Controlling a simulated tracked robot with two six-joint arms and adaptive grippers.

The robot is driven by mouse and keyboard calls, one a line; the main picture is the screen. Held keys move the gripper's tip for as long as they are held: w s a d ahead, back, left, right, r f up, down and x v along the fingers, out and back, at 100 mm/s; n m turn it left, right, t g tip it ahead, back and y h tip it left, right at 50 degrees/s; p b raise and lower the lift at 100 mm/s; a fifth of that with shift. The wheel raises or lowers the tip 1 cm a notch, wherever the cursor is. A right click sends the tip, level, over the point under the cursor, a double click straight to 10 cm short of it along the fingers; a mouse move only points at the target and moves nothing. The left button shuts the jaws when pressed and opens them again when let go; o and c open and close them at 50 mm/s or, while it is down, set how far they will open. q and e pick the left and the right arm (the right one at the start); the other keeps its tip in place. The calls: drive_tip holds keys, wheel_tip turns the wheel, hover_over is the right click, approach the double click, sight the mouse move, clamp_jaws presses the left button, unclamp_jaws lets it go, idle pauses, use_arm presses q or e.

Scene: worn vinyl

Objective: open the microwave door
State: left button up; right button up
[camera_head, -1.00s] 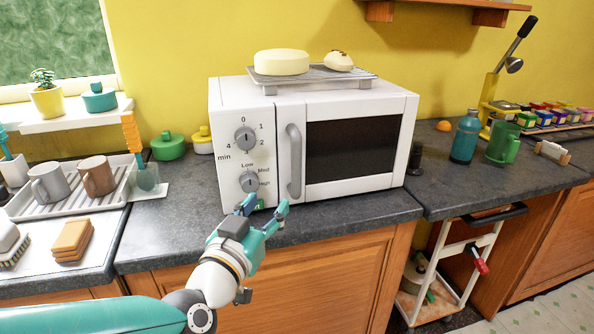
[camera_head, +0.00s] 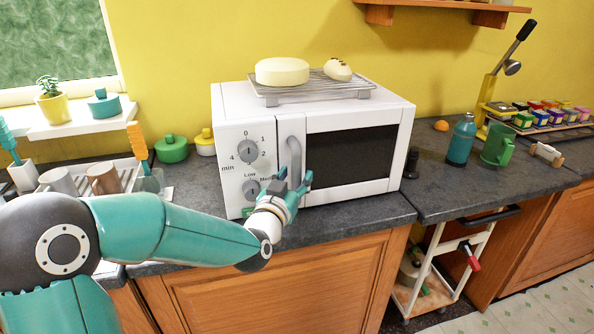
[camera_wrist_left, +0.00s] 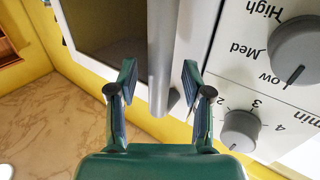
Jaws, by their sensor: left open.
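The white microwave (camera_head: 355,110) stands on the dark counter. Its door, with a dark window (camera_head: 350,152), looks closed. A grey vertical handle (camera_head: 294,150) runs along the door's left edge, beside the panel with two dials. My left gripper (camera_head: 293,181) is at the handle's lower part and covers part of the lower dial. In the left wrist view the handle (camera_wrist_left: 161,50) runs between the two open fingers of the gripper (camera_wrist_left: 160,72), with gaps visible at both sides. Whether either finger touches it, I cannot tell. My right gripper is not in view.
A rack (camera_head: 312,88) with a pale round cheese-like thing (camera_head: 282,71) and a small bun-like thing sits on the microwave. A dark cylinder (camera_head: 411,162) stands close to its right side. A blue bottle (camera_head: 461,140) and green mug (camera_head: 498,146) stand further right.

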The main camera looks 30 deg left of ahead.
use_arm(q)
drive_tip(key=shift+x, duration=0.8)
clamp_jaws()
